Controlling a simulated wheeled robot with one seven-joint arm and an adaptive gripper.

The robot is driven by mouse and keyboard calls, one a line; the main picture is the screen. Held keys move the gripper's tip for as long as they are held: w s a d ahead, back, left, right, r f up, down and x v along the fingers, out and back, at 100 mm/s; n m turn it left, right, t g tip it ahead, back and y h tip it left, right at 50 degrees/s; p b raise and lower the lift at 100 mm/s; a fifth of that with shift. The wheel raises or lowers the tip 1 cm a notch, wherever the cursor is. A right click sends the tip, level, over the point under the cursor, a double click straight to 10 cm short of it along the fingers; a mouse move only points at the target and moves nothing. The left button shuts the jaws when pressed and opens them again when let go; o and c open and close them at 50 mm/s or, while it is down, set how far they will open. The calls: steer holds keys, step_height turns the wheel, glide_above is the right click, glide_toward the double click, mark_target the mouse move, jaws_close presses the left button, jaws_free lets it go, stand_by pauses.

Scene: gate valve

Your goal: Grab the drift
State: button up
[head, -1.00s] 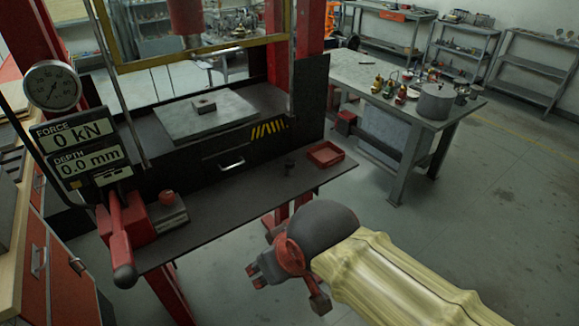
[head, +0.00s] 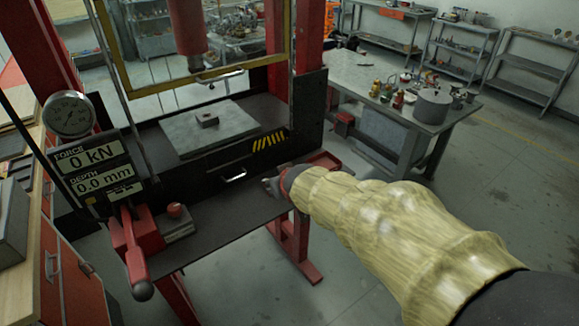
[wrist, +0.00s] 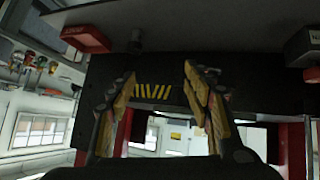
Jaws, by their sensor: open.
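The drift (wrist: 136,41) looks like a small dark upright piece on the dark shelf of the press, beside the red tray. It is dim in the wrist view, beyond my fingertips and a little left of the middle between them. In the head view it is hidden behind my gripper (head: 272,186).
The red tray (wrist: 86,39) lies close to the drift; its head-view part (head: 324,161) shows behind my arm. A red lever (head: 135,250) and a block with a red knob (head: 176,218) stand at left. A small block (head: 207,119) sits on the press plate (head: 185,138).

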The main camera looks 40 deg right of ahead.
steer(key=w+d+f+t+p, duration=0.1)
steer(key=d+f+p, duration=0.1)
steer(key=d+f, duration=0.1)
steer(key=w+d+f+t+p, duration=0.1)
steer(key=w+d+f+p, duration=0.1)
steer(key=d+f+p, duration=0.1)
steer(key=w+d+f+t+y+p, duration=0.1)
steer(key=w+d+f+t+p, duration=0.1)
steer(key=d, duration=0.3)
steer(key=shift+w+f, duration=0.15)
steer(key=shift+f, duration=0.35)
steer(key=shift+f+p, duration=0.2)
steer(key=shift+p, duration=0.15)
steer(key=shift+x, duration=1.1)
steer(key=shift+a+b+x, duration=0.1)
steer(key=shift+b+x, duration=0.2)
steer(key=shift+x, duration=1.1)
steer(key=shift+a+b+x, duration=0.15)
steer(key=shift+b+x, duration=0.15)
steer(key=shift+x, duration=1.05)
steer(key=shift+w+r, duration=0.1)
steer(key=shift+c, duration=0.8)
steer(key=c, duration=1.1)
